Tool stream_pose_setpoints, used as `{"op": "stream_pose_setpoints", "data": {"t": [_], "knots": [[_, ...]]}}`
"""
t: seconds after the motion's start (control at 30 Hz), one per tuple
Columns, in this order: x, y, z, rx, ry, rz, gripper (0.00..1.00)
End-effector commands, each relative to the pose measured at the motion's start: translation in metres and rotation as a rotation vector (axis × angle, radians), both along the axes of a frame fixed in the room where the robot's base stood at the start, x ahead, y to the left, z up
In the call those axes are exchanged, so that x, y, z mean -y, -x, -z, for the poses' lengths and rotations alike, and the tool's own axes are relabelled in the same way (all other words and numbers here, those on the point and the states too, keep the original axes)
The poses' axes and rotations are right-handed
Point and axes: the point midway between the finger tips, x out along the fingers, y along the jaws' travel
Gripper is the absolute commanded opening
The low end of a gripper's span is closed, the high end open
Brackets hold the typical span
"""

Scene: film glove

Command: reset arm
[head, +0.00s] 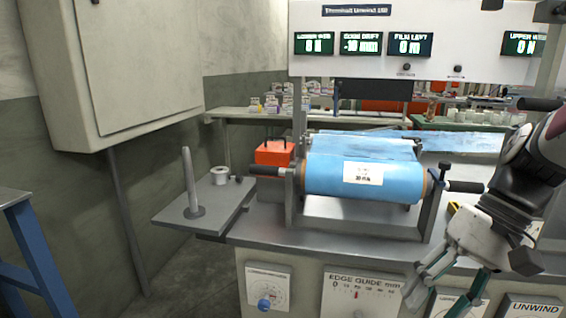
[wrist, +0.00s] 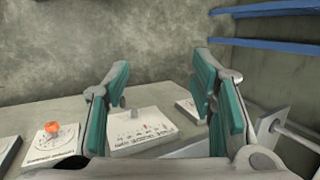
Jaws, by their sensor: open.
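My gripper (head: 442,290) is at the lower right of the head view, in front of the machine's front panel. Its two fingers stand apart with nothing between them. In the wrist view the open gripper (wrist: 162,105) shows teal finger pads on both sides. Beyond the fingers is the panel with a white scale plate (wrist: 142,130). My arm comes in from the right edge of the head view.
A blue film roll (head: 325,177) lies across the machine's cradle, with black handles at its ends. A grey side shelf (head: 215,205) holds an upright post (head: 190,180) and a small white spool (head: 220,175). A wall cabinet (head: 135,60) hangs at left.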

Motion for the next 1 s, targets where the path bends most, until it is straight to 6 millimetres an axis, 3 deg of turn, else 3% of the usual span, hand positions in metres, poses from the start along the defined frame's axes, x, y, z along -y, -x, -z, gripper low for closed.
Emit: {"op": "stream_pose_setpoints", "data": {"t": [0.2, 0.5, 0.83, 1.0], "knots": [[-0.036, 0.062, -0.019, 0.024, 0.182, -0.096, 0.51], [-0.047, 0.133, -0.021, 0.105, 0.363, -0.164, 0.51], [-0.04, 0.174, -0.011, 0.195, 0.457, -0.196, 0.51], [-0.039, 0.168, -0.04, 0.214, 0.46, -0.184, 0.51]]}}
